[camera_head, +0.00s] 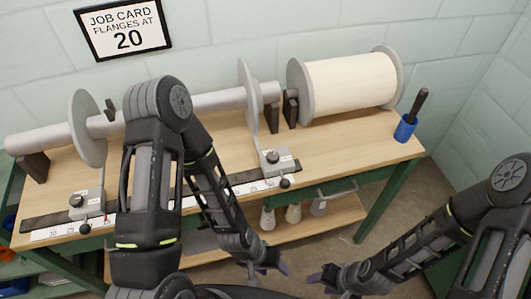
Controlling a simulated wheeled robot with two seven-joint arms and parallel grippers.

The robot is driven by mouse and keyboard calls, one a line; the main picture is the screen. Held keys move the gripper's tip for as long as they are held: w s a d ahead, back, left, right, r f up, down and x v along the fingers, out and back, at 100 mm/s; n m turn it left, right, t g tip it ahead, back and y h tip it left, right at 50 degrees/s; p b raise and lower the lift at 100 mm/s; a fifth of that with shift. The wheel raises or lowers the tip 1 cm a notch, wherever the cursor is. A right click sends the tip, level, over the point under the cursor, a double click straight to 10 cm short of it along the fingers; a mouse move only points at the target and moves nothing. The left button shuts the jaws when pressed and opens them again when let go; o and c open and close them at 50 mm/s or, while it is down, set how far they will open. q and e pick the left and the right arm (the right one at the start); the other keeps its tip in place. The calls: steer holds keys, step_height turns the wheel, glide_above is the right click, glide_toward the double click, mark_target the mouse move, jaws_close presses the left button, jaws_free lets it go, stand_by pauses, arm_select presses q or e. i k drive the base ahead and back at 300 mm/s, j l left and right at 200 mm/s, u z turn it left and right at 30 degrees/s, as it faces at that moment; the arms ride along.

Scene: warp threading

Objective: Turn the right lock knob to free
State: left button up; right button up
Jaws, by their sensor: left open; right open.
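The right carriage (279,167) is a grey block on the ruled rail, at the foot of the right flange (247,95). A dark knob (271,156) sits on its top between small white labels that are too small to read. A black ball handle (285,183) sticks out at its front. My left gripper (285,268) is open and empty, low in front of the table and below the right carriage. My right gripper (316,278) is open and empty, just to the right of the left one. Neither touches the knob.
A similar left carriage (88,201) stands on the rail (130,222) by the left flange (85,128). A wound spool (350,82) and a blue cup (404,128) with a dark handle stand at the right. My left arm hides the middle of the rail. Cones sit on the lower shelf.

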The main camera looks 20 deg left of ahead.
mark_target(272, 157)
steer(key=k+l+u, duration=0.3)
steer(key=l, duration=0.25)
steer(key=k+l+u, duration=0.3)
steer(key=l, duration=0.2)
